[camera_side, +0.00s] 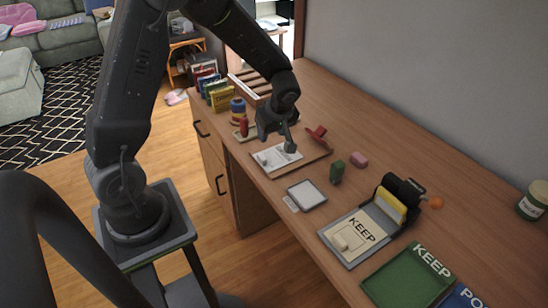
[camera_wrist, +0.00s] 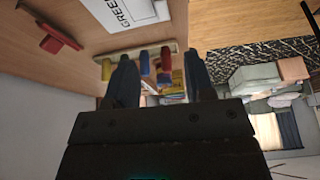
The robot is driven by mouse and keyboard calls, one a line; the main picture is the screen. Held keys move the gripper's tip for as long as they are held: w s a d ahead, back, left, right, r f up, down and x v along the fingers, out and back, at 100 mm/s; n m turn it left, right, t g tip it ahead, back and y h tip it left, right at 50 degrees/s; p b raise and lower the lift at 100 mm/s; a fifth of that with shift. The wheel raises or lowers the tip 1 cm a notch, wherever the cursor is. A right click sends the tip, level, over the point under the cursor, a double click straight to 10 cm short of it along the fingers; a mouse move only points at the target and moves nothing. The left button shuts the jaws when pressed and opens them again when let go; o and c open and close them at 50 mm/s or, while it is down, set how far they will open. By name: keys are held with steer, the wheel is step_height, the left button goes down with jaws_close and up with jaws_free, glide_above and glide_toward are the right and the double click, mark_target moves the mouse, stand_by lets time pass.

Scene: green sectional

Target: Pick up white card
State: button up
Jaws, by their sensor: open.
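In the wrist view, a white card (camera_wrist: 122,12) with printed letters, partly cut off, shows at the top edge. My gripper (camera_side: 277,142) is open, with its fingers close above the far part of the card; I cannot tell if they touch it. In the wrist view, the open fingers (camera_wrist: 160,75) are apart, with nothing visibly held between them.
A red object (camera_side: 317,133) sits right of the card. A grey-rimmed pad (camera_side: 306,195), green block (camera_side: 337,172) and pink block (camera_side: 360,159) lie nearer. A green KEEP tray (camera_side: 405,280) is at front right.

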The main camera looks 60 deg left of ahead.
glide_above(262, 157)
steer(key=d, duration=0.2)
steer(key=shift+n, duration=0.3)
steer(key=f, duration=0.9)
steer(key=shift+w+d, duration=0.1)
steer(key=shift+d, duration=0.1)
steer(key=shift+x, duration=2.65)
steer(key=shift+a, duration=0.15)
jaws_close()
